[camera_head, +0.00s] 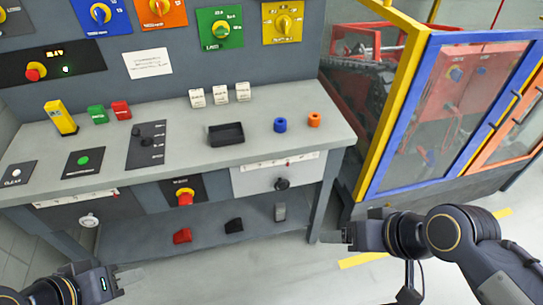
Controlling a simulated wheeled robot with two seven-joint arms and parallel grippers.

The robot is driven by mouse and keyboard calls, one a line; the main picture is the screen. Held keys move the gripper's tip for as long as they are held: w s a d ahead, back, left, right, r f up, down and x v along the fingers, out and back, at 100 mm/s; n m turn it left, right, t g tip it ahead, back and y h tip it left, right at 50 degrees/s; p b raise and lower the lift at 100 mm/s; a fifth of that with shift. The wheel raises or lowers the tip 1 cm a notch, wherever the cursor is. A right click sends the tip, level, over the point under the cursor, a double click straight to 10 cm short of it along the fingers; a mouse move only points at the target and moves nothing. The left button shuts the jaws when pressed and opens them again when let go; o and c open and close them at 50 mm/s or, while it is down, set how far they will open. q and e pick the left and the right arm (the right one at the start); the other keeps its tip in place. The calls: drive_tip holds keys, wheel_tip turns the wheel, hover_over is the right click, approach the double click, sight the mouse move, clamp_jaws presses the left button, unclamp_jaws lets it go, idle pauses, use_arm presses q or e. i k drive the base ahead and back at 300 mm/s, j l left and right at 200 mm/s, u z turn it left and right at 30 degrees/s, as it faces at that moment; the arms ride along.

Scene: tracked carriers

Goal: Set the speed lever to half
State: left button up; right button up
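The speed lever appears to be the black plate (147,144) lying on the grey bench top, left of centre. Its dark handle (144,131) sits towards the far end of the plate. Small white labels run along the plate, too small to read. My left gripper (128,280) is at the bottom left, in front of the bench and well apart from the lever. Its fingers stand apart with nothing between them. My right gripper (330,236) is off the bench's front right corner, far from the lever. Its fingers are too hard to make out.
Left are a green button plate (84,162) and a yellow block (60,117). A red knob (185,197) is on the bench front. A framed enclosure (405,95) stands right.

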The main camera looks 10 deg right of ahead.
sight(136, 132)
drive_tip(key=i+j+u, duration=0.3)
drive_tip(key=j, duration=0.25)
drive_tip(key=i+j+u, duration=0.3)
drive_tip(key=i+j, duration=0.05)
drive_tip(key=j, duration=0.1)
